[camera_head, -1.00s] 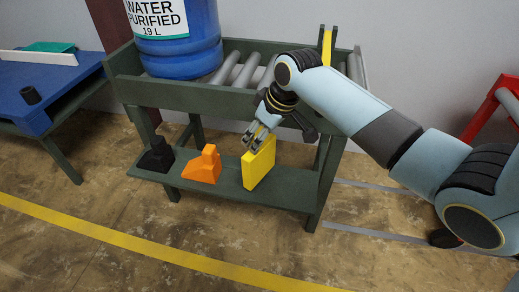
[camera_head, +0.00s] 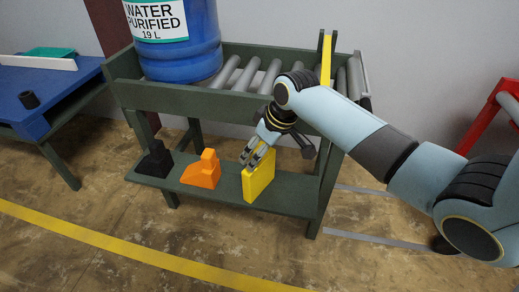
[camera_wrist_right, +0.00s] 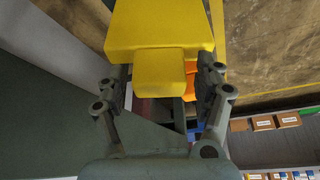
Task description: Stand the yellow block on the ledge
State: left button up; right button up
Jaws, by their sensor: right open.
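The yellow block (camera_head: 259,178) stands upright on the low green ledge (camera_head: 229,188), near its right end. My right gripper (camera_head: 254,154) is at the top of the block. In the right wrist view the block (camera_wrist_right: 160,30) has a narrower end between the open fingers (camera_wrist_right: 160,80). A gap shows on the left of that end, and a narrower one on the right. The contact under the block is hard to see. My left gripper is not in view.
An orange block (camera_head: 203,170) and a black block (camera_head: 156,160) stand left on the same ledge. Above them is a roller conveyor (camera_head: 245,72) with a blue water jug (camera_head: 177,60). A blue table (camera_head: 48,85) stands at the left. A yellow floor line (camera_head: 100,243) runs in front.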

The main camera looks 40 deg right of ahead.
jog(key=p+v, duration=0.1)
jog(key=v, duration=0.2)
jog(key=shift+w+r, duration=0.1)
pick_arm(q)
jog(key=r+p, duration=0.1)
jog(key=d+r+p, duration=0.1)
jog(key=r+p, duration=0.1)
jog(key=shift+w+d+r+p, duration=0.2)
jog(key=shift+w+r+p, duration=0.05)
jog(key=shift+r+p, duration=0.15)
pick_arm(e)
jog(key=v, duration=0.9)
jog(key=s+f+m+g+p, duration=0.1)
jog(key=s+f+m+g, duration=0.25)
jog(key=s+f, duration=2)
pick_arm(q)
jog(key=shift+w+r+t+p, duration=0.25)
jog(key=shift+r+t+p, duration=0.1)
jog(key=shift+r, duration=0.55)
pick_arm(e)
jog(key=s+f, duration=0.4)
jog(key=s, duration=0.3)
jog(key=s+f+h, duration=0.1)
jog(key=s+f, duration=0.3)
jog(key=s, duration=0.3)
jog(key=s+a+f+h, duration=0.1)
jog(key=s+f, duration=0.3)
jog(key=s, duration=0.4)
